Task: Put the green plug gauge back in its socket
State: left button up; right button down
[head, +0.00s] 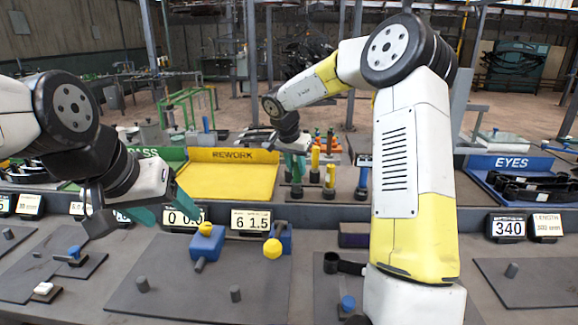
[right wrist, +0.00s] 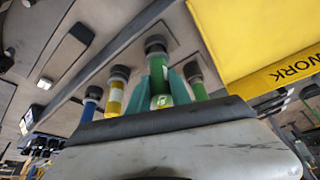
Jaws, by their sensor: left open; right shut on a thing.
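My right gripper (right wrist: 161,92) is shut on the green plug gauge (right wrist: 157,68), with a teal finger on either side of it. The gauge's far end meets a dark round collar (right wrist: 155,45) on the grey deck; I cannot tell how deep it sits. In the head view my right gripper (head: 293,158) reaches down at the gauge row, partly hiding the green gauge. A second green gauge (right wrist: 199,90), a yellow one (right wrist: 114,97) and a blue one (right wrist: 90,106) stand beside it. My left gripper (head: 163,212) is open and empty over the front bench.
The yellow REWORK tray (head: 230,179) lies left of the gauges. A blue EYES tray (head: 525,163) is at the right. Display signs, a blue block (head: 206,243) and a yellow knob (head: 272,249) stand at the front. My right arm hides the bench's middle right.

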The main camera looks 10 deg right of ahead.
jog(key=shift+f, duration=0.7)
jog(key=c, duration=0.6)
grip_release()
jog(key=shift+r, duration=4)
